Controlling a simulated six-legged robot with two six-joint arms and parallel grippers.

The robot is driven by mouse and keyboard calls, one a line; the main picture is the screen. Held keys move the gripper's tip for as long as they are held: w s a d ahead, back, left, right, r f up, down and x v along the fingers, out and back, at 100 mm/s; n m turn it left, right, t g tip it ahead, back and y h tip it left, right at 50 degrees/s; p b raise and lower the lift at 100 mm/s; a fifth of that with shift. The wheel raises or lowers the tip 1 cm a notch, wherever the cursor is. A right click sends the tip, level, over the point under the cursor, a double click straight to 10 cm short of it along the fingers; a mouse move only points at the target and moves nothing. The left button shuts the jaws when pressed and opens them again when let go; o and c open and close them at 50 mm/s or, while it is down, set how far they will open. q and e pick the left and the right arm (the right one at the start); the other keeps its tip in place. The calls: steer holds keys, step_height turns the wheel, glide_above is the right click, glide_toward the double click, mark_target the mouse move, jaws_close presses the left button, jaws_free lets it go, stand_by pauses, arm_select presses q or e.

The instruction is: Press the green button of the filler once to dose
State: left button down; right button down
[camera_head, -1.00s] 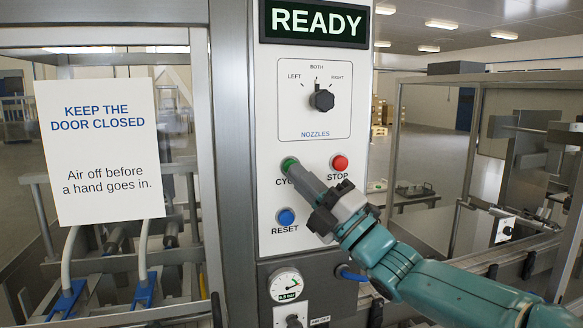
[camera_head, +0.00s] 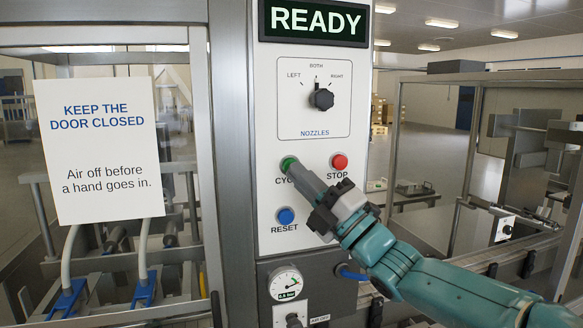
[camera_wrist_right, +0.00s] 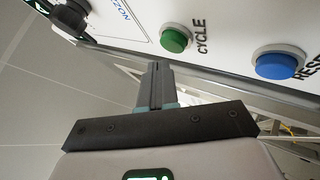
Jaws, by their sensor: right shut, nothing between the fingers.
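The green CYCLE button (camera_head: 288,162) is on the white front panel of the filler (camera_head: 265,215). In the head view my right gripper (camera_head: 294,171) covers part of its lower right edge and some of its label. My right gripper's fingers are shut with nothing between them and point at the panel. In the right wrist view the whole green button (camera_wrist_right: 176,38) shows just beyond the fingertips (camera_wrist_right: 158,66), with a small gap in the picture. The button looks unpressed. The display (camera_head: 318,21) reads READY. My left gripper is not in view.
The red STOP button (camera_head: 339,162) is right of the green one, and the blue RESET button (camera_head: 286,216) is below. A black nozzle knob (camera_head: 321,98) is above, pointing to BOTH. A pressure gauge (camera_head: 286,284) is below. A door sign (camera_head: 98,150) hangs at left.

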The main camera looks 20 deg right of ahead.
steer(key=shift+w, duration=0.25)
stand_by(0.7)
steer(key=shift+w, duration=0.25)
steer(key=shift+w, duration=0.45)
stand_by(0.5)
steer(key=shift+s, duration=0.1)
steer(key=shift+s+b, duration=0.8)
steer(key=shift+b, duration=0.25)
